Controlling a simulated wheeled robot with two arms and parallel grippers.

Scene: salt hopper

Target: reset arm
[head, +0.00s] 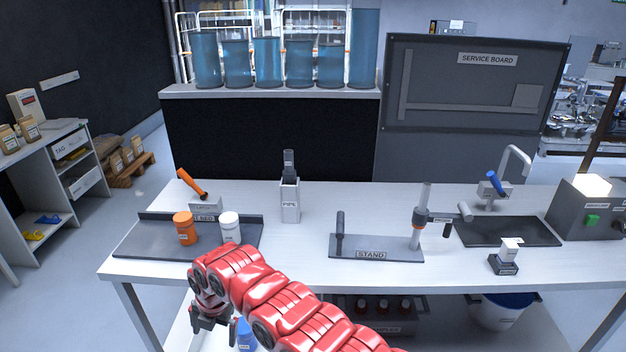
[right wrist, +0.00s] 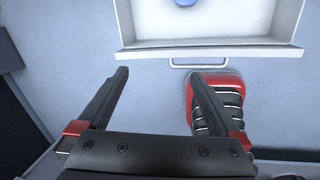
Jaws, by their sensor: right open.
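My right arm is red and reaches in from the bottom of the head view, bent across the front edge of the bench. My right gripper (head: 213,330) hangs low in front of the bench, below the level of its top. In the right wrist view the right gripper (right wrist: 158,76) has its two dark fingers wide apart, with nothing between them. A white tray-like shelf or bin (right wrist: 210,52) with a handle lies beyond the fingertips. My left gripper is not in view.
A blue bottle (head: 245,335) is below, close to the right gripper. The bench front edge lies close to my arm.

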